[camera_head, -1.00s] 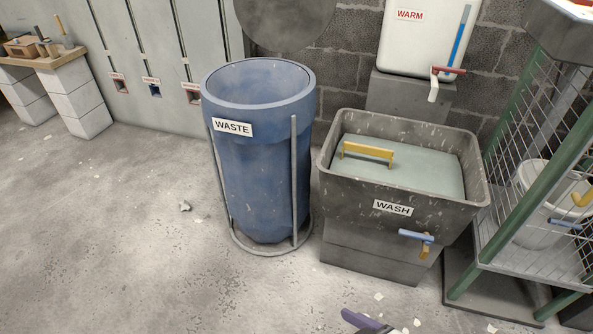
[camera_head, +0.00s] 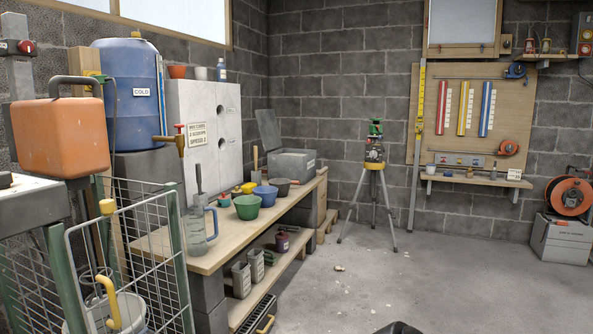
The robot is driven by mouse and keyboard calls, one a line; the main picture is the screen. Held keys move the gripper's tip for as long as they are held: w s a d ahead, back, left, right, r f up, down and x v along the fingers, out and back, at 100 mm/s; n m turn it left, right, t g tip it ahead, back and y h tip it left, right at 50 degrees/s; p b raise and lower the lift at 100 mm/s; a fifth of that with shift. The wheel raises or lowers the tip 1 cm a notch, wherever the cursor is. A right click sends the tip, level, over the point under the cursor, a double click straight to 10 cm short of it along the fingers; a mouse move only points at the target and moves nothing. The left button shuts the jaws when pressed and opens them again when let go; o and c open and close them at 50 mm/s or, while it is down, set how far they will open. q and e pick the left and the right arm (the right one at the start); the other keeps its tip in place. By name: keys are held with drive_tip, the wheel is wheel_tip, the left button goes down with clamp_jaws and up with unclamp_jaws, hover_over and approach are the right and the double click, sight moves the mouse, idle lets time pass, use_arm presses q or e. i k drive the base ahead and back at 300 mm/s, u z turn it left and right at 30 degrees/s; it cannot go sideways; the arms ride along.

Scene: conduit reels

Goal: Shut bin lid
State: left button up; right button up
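The blue bin labelled WASTE is not in view now. A grey box (camera_head: 288,164) sits at the far end of the workbench, and a grey flat panel (camera_head: 269,136) stands tilted up behind it like a raised lid. I cannot tell whether this box is the bin of the task. Neither of my grippers can be made out in the head view.
A wooden workbench (camera_head: 190,245) holds a jug (camera_head: 199,228), a green bowl (camera_head: 247,207) and a blue bowl (camera_head: 265,195). A wire cage (camera_head: 130,235) stands near left. A tripod (camera_head: 374,185) stands by the back wall. Floor (camera_head: 440,270) at centre right is mostly clear. A dark edge at the bottom is unclear.

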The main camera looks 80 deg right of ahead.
sight(266, 120)
drive_tip(key=z, duration=2.6)
